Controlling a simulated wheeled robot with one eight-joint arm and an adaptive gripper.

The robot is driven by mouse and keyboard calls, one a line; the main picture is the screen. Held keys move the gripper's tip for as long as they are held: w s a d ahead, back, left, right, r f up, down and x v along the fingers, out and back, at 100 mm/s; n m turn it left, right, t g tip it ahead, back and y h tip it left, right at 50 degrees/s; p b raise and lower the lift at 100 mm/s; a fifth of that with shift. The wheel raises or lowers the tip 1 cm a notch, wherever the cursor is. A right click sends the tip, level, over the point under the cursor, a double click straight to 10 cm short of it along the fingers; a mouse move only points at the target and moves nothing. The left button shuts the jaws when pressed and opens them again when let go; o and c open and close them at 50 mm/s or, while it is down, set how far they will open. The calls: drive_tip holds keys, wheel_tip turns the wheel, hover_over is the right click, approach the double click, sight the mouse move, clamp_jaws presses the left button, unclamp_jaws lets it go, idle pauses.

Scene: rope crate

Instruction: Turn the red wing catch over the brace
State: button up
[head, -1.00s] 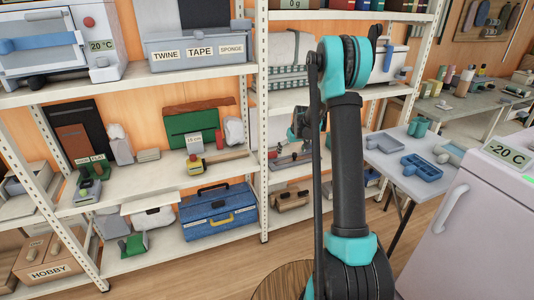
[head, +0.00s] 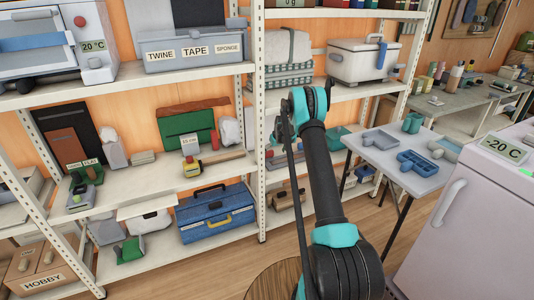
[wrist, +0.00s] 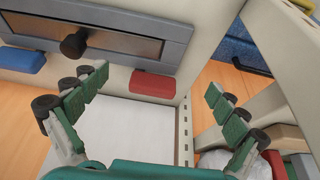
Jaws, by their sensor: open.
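The red wing catch (wrist: 153,86) lies on the pale front of a crate (wrist: 112,78) in the wrist view. Its long side runs along the lower edge of a grey frame (wrist: 180,58), beside it and not across it. The frame holds a brown panel and a dark round knob (wrist: 75,42); I take the frame to be the brace. A blue catch (wrist: 22,60) sits at the frame's left end. My gripper (wrist: 157,81) is open and empty, its green fingers either side of the red catch, apparently not touching it.
A perforated shelf upright (wrist: 185,130) stands close below the catch. A blue toolbox (head: 216,212) is on the lower shelf. A white box (head: 365,62) is on a shelf at right. A grey table (head: 405,168) and a white freezer (head: 490,190) stand to the right.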

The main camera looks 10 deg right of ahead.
sight(268, 152)
drive_tip(key=w, duration=0.2)
drive_tip(key=w+a, duration=0.1)
drive_tip(key=w, duration=0.1)
drive_tip(key=w+a, duration=0.1)
drive_tip(key=w, duration=0.1)
drive_tip(key=shift+w, duration=0.15)
drive_tip(key=x, duration=0.3)
drive_tip(key=shift+w, duration=0.2)
drive_tip(key=shift+x, duration=1)
drive_tip(key=c, duration=1.9)
